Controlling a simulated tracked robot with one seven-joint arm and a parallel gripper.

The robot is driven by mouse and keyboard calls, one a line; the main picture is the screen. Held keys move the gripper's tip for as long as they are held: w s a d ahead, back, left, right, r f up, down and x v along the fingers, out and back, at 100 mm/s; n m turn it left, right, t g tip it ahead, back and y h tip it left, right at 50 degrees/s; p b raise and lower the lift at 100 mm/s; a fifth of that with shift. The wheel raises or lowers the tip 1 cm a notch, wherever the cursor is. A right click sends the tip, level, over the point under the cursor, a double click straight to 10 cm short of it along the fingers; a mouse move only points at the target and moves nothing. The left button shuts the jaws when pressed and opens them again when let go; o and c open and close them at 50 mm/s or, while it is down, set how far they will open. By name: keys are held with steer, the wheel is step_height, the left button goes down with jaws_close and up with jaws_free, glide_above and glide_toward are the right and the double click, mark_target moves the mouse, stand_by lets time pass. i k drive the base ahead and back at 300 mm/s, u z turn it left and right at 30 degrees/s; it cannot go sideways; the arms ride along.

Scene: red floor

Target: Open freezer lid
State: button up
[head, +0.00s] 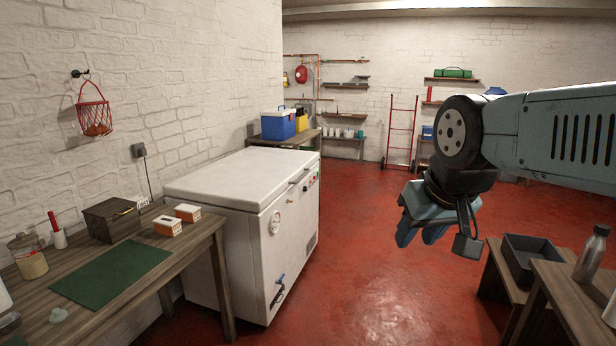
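A white chest freezer (262,262) stands against the left brick wall. Its flat white lid (235,178) is closed, and a handle (300,175) shows at the lid's front edge. My gripper (418,240) hangs in the air to the right of the freezer, apart from it, with its fingers pointing down. Two blue-grey fingers show with a small gap between them. I see nothing held between them.
A wooden table (185,245) with a green mat (112,272), a dark box (112,219) and two small boxes stands left of the freezer. A blue cooler (278,125) sits behind it. A bench with a grey tray (528,258) is at right. Red floor (365,290) is clear between.

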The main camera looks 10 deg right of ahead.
mark_target(249, 179)
steer(key=z, duration=0.45)
steer(key=i, duration=2.05)
steer(key=u, duration=0.6)
steer(key=k, duration=0.75)
steer(key=u, duration=0.25)
steer(key=i, duration=0.8)
steer(key=z, duration=0.1)
